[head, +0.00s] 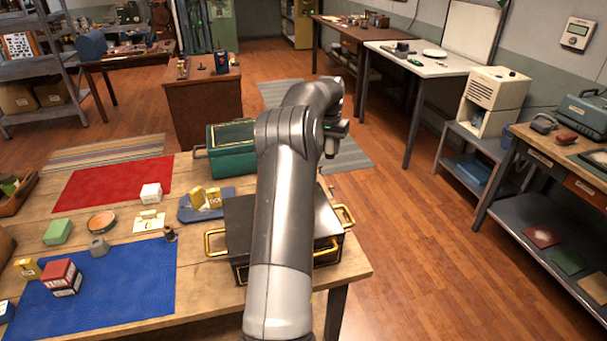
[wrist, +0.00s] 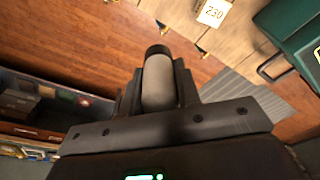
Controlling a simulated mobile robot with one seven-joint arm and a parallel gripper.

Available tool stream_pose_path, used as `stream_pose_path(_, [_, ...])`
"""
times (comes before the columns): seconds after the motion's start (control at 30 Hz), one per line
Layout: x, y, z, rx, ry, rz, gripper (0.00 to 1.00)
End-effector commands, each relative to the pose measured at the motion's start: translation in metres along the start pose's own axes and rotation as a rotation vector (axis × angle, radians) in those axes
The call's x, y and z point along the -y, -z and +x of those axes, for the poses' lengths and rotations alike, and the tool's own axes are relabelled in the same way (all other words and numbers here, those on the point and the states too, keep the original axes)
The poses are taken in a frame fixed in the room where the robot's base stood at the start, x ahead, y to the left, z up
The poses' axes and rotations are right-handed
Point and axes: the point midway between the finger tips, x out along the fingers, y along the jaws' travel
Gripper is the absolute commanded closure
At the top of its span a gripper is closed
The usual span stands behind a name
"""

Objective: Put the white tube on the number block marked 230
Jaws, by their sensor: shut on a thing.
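My gripper (wrist: 157,88) is shut on the white tube (wrist: 158,76), which shows pale grey-white with a dark end between the fingers in the wrist view. The number block marked 230 (wrist: 213,12) is at the top of the wrist view, on a wooden surface and apart from the tube. In the head view my arm covers the middle, and the fingers and the tube are hidden behind it. I cannot pick out the 230 marking in the head view.
A green box (head: 231,149) and a black box with gold handles (head: 238,235) stand on the wooden table near my arm. A blue mat (head: 130,280) and a red mat (head: 112,184) lie left. Open floor (head: 430,255) is at the right.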

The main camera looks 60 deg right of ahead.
Motion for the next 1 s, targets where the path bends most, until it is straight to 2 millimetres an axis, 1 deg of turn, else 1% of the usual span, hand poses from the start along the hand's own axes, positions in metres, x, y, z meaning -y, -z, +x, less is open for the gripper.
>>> stream_pose_path(0.03, [-0.005, 0.004, 0.000, -0.002, -0.003, 0.015, 0.83])
stream_pose_path(0.07, [-0.006, 0.005, 0.001, -0.002, -0.004, 0.020, 0.83])
stream_pose_path(0.17, [0.001, 0.006, 0.008, -0.001, -0.006, 0.027, 0.83])
stream_pose_path(0.27, [0.021, 0.005, 0.020, 0.000, -0.006, 0.025, 0.83])
stream_pose_path(0.3, [0.031, 0.005, 0.026, 0.000, -0.006, 0.024, 0.83])
stream_pose_path(0.5, [0.075, 0.004, 0.053, -0.002, -0.006, 0.025, 0.83])
stream_pose_path(0.63, [0.096, 0.004, 0.065, -0.003, -0.006, 0.025, 0.83])
stream_pose_path(0.73, [0.103, 0.003, 0.070, -0.003, -0.006, 0.027, 0.83])
stream_pose_path(0.87, [0.106, 0.002, 0.076, -0.002, -0.006, 0.028, 0.83])
stream_pose_path(1.0, [0.105, -0.001, 0.095, 0.000, -0.007, 0.028, 0.83])
